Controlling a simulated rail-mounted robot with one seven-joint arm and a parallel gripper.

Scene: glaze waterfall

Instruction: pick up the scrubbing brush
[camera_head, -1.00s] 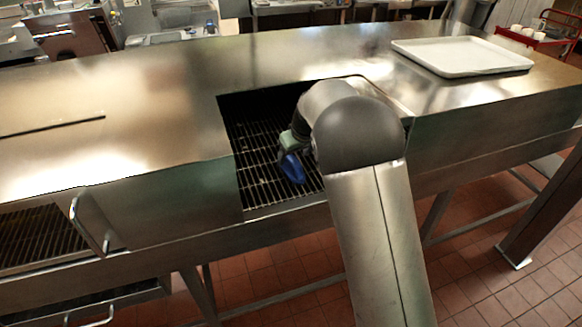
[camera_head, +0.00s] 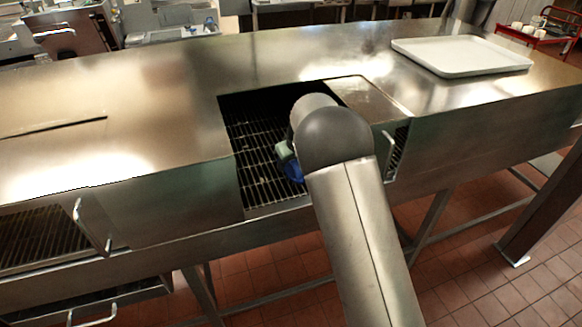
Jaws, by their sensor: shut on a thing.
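The blue scrubbing brush (camera_head: 293,171) shows in the head view beside my arm, over the dark grate in the counter's opening. Only a part of it is in view; my arm hides the rest. My gripper (camera_head: 285,153) is at the brush and shut on it, with its fingertips mostly hidden by my arm. I cannot tell whether the brush touches the grate.
The steel counter has a square opening with a barred grate (camera_head: 255,150) below, and its metal edges surround my arm. A pale tray (camera_head: 460,56) lies at the right. The counter top (camera_head: 150,90) to the left is mostly clear.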

